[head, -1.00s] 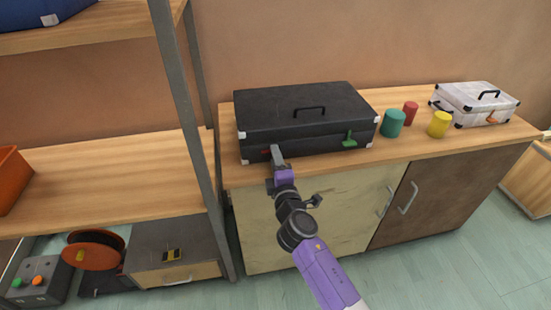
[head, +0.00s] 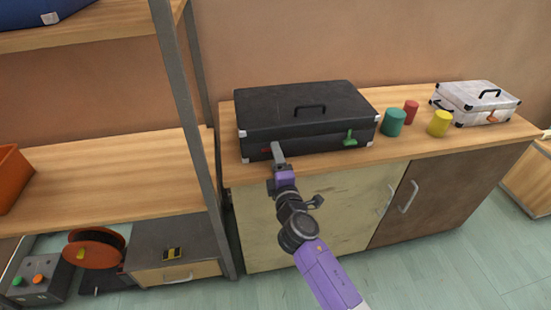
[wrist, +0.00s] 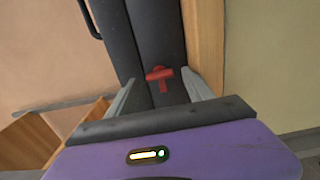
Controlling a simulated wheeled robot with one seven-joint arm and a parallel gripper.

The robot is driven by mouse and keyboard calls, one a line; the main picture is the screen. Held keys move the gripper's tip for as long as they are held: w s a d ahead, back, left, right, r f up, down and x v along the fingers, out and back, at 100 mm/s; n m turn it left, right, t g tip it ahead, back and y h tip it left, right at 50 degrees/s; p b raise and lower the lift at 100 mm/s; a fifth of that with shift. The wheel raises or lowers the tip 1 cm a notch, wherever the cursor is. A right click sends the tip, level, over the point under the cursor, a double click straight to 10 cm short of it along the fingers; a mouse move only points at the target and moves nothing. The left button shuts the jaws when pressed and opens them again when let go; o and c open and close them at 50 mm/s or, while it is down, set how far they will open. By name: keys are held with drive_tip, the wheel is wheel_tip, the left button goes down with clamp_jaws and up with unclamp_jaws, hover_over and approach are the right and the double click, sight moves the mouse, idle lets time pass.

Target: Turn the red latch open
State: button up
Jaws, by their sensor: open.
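The red latch (head: 266,150) is on the front of the black case (head: 305,112), near its left end. My gripper partly covers it in the head view. In the wrist view the red latch (wrist: 160,74) shows whole, as a small bar with a short stem. My gripper (head: 278,149) is in front of the case at the latch's height. In the wrist view my gripper (wrist: 164,88) is open, with one finger on each side of the latch and nothing between them. I see no clear contact with the latch.
A green latch (head: 349,138) is on the case's right front. Green (head: 393,123), red (head: 411,112) and yellow (head: 439,124) cylinders and a white case (head: 476,101) stand to the right on the wooden counter (head: 420,150). A shelf post (head: 203,170) rises close on the left.

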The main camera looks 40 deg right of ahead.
drive_tip(key=v, duration=0.7)
drive_tip(key=shift+b, duration=0.35)
drive_tip(key=shift+a, duration=0.1)
